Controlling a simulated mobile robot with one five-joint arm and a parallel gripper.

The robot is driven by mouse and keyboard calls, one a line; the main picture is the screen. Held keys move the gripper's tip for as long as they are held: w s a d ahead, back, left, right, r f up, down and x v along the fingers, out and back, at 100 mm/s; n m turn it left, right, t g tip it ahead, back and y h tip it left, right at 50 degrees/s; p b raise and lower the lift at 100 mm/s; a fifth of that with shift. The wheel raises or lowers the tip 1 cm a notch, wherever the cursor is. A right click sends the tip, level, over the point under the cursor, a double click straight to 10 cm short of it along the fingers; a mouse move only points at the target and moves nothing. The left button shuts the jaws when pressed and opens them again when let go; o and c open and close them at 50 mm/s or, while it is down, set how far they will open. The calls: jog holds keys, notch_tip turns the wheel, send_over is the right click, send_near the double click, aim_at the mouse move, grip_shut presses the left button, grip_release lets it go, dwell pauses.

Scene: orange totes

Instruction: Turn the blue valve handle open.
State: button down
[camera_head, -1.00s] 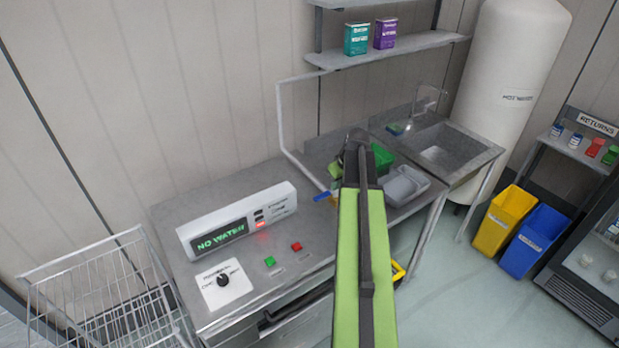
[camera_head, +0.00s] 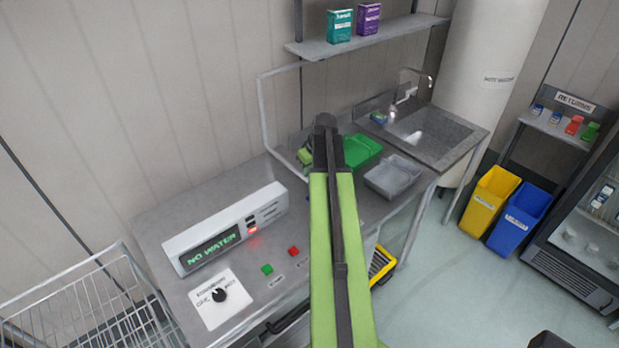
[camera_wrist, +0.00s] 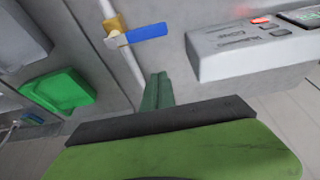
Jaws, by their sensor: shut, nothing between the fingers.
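The blue valve handle (camera_wrist: 147,33) shows at the top of the wrist view. It sticks out sideways from a brass-coloured fitting (camera_wrist: 116,38) on a white pipe (camera_wrist: 130,66). My gripper (camera_wrist: 157,88) is below the handle in the wrist view, its dark green fingers together, with a gap visible between them and the handle. It holds nothing. In the head view my green arm covers the handle's place, and the gripper's fingertips cannot be made out.
A control box (camera_head: 225,228) reading "NO WATER" stands on the metal counter (camera_head: 165,205). A green tray (camera_head: 362,151), a grey tray (camera_head: 392,178) and a sink (camera_head: 425,133) are to the right. A wire cart (camera_head: 85,305) is at the lower left.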

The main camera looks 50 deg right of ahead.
jog(key=b+x, duration=0.8)
jog(key=x, duration=0.1)
jog(key=shift+f, duration=0.45)
jog(key=s, duration=0.2)
jog(key=s+r, duration=0.1)
jog(key=s, duration=0.1)
jog(key=shift+s+a+p, duration=0.1)
jog(key=shift+a+p, duration=0.15)
jog(key=shift+p, duration=0.1)
